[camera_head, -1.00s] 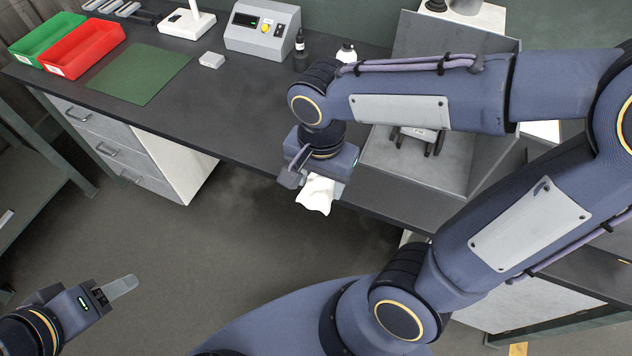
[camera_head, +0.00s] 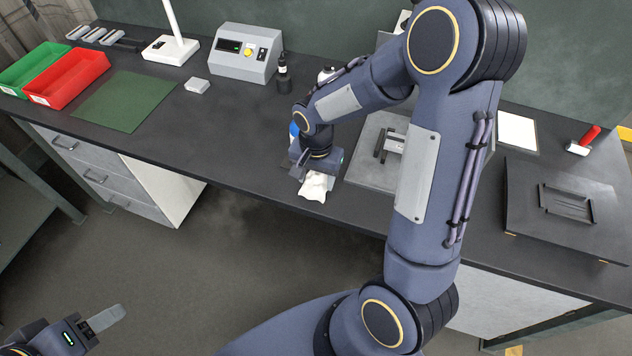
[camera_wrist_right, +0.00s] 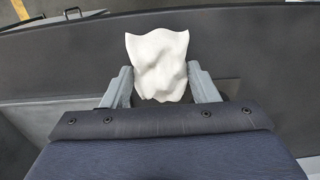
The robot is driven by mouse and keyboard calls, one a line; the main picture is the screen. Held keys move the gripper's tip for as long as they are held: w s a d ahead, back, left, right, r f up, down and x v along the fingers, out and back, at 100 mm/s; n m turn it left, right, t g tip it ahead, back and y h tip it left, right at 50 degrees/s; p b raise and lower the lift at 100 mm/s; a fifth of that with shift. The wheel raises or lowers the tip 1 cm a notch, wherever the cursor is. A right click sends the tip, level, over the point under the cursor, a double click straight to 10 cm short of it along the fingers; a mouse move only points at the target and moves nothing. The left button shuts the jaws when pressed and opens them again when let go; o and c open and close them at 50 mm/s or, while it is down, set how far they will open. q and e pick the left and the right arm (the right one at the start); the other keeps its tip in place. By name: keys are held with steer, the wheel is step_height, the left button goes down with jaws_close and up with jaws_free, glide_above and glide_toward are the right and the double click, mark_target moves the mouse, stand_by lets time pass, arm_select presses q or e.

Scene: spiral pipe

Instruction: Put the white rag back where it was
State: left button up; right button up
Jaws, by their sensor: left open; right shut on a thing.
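The white rag (camera_head: 314,186) is at the near edge of the dark workbench (camera_head: 240,141), left of the grey tray. My right gripper (camera_head: 304,178) is shut on the rag, with the crumpled cloth hanging out from its fingers. In the right wrist view the rag (camera_wrist_right: 158,62) sits between the two fingers (camera_wrist_right: 158,88) against the dark bench top. I cannot tell whether the rag touches the bench. My left gripper (camera_head: 106,318) is open and empty, low at the left over the floor, away from the bench.
A grey tray (camera_head: 367,178) with a metal part (camera_head: 394,143) lies right of the rag. A black bottle (camera_head: 283,76), a control box (camera_head: 243,55), a green mat (camera_head: 124,102), and red (camera_head: 70,80) and green bins (camera_head: 38,62) stand left.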

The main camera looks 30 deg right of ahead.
mark_target(316, 185)
steer(key=shift+f, duration=1.45)
steer(key=shift+f, duration=0.2)
steer(key=o, duration=0.9)
steer(key=shift+o, duration=0.2)
steer(key=shift+r, duration=0.15)
step_height(316, 185, up, 12)
steer(key=shift+f, duration=0.1)
steer(key=s+a+r+n+t+y, duration=0.2)
steer(key=s+r+n, duration=0.1)
steer(key=s, duration=0.5)
steer(key=s+a+r+n+t+y, duration=0.1)
steer(key=s+a+r+n+t, duration=0.1)
steer(key=s+n, duration=0.3)
steer(key=shift+s+r+t+y, duration=0.4)
steer(key=shift+s+r+t, duration=0.4)
steer(key=shift+s, duration=1.15)
